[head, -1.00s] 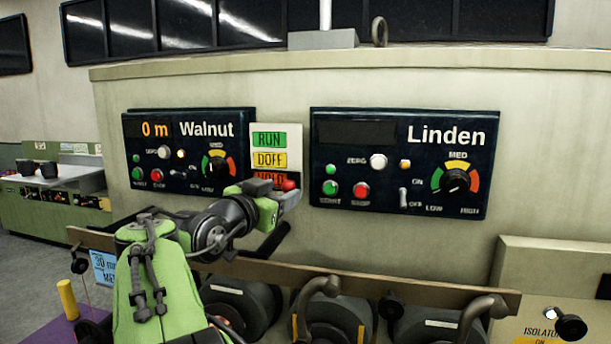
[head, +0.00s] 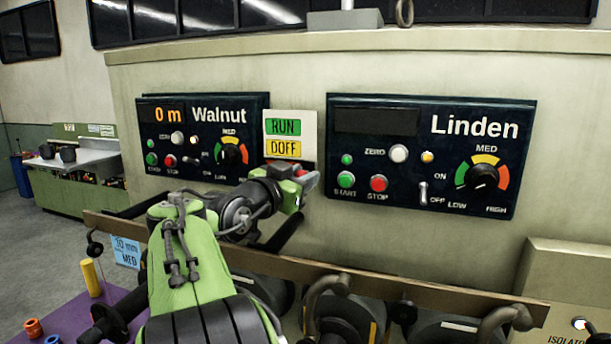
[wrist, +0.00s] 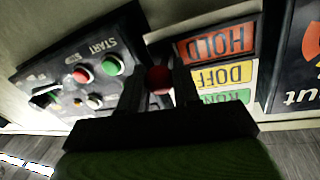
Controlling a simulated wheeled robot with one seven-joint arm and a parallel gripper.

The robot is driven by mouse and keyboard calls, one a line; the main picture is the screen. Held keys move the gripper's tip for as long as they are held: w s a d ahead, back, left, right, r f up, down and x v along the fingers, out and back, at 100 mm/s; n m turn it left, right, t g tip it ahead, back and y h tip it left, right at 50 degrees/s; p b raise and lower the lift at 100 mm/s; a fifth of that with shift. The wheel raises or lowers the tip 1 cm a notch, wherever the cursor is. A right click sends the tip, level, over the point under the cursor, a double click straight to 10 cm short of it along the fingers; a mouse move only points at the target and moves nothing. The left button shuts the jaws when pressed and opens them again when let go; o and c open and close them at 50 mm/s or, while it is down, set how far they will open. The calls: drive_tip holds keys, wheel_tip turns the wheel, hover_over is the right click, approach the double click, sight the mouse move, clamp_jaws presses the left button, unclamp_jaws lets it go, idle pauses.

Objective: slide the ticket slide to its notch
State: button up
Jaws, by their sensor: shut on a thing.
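The ticket board (head: 307,120) is a pale plate between the two control panels, with green RUN and yellow DOFF labels showing in the head view. My gripper (head: 304,183) is in front of its lower part and hides the red HOLD label. In the wrist view the board is turned over, with HOLD (wrist: 216,41) at the top. There the fingers of my gripper (wrist: 158,85) are shut on a round red knob (wrist: 159,80), which appears to be the ticket slide's. The slide's track and notch cannot be made out.
The Walnut panel (head: 205,100), reading 0 m, is left of the board. The Linden panel (head: 380,170) is to the right. A brown rail (head: 400,282) with dark spools and hooked handles runs below my arm. A grey box (head: 570,275) stands at the lower right.

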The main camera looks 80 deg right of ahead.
approach(313, 128)
drive_tip(key=shift+x, duration=2.6)
drive_tip(key=o, duration=1.1)
drive_tip(key=shift+d, duration=0.1)
